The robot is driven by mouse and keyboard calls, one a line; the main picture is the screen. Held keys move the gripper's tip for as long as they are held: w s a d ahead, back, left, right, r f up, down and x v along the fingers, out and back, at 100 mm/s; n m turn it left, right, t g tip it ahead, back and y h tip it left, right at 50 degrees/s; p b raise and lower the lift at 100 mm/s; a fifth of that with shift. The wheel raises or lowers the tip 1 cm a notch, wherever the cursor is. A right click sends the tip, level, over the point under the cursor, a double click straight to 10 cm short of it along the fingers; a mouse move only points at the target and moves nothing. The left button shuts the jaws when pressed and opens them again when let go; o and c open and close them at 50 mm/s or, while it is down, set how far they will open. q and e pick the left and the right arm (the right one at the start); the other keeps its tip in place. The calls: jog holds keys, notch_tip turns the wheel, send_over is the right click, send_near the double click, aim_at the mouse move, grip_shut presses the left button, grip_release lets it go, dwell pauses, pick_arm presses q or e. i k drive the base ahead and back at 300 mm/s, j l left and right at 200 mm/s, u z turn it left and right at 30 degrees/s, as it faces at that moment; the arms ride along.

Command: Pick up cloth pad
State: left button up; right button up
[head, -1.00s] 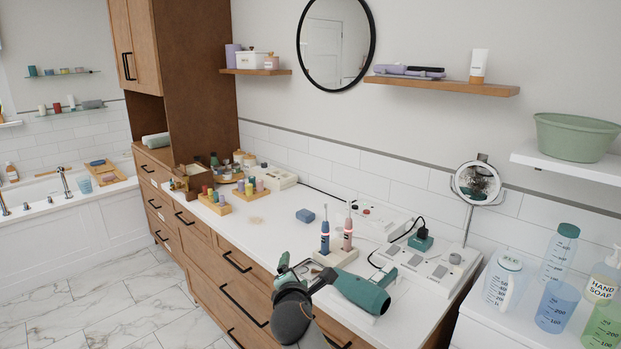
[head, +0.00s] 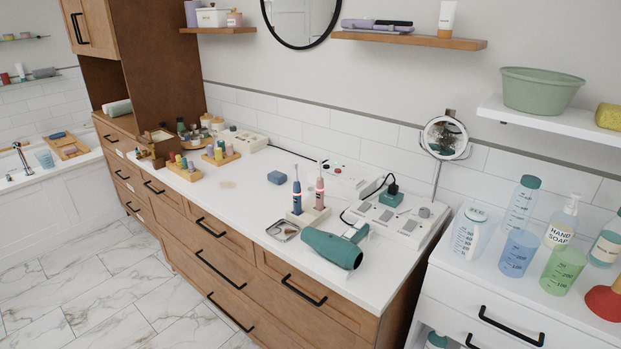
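A small blue block-like pad (head: 277,177), which may be the cloth pad, lies on the white countertop (head: 245,205) behind the toothbrushes. A thin beige patch (head: 227,184) lies flat to its left; I cannot tell whether it is a cloth or a mark. Neither of my grippers is in view.
A teal hair dryer (head: 333,248), a small metal dish (head: 283,231) and a stand with two toothbrushes (head: 308,214) are nearer the front edge. A switch panel (head: 400,218) and round mirror (head: 445,138) stand right. Small bottles in wooden racks (head: 185,172) stand left.

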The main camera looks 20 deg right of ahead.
aim_at(277, 177)
jog(key=i+j+z, duration=0.25)
jog(key=z, duration=0.15)
jog(key=i+j+z, duration=0.6)
jog(key=j, duration=0.35)
jog(key=i+j, duration=0.45)
jog(key=j, duration=0.15)
jog(key=i+j, duration=0.15)
jog(key=j, duration=0.2)
jog(key=i+j+z, duration=0.1)
jog(key=j, duration=0.25)
jog(key=i+j, duration=0.25)
jog(key=i+j+z, duration=0.1)
jog(key=j, duration=0.4)
jog(key=i, duration=0.05)
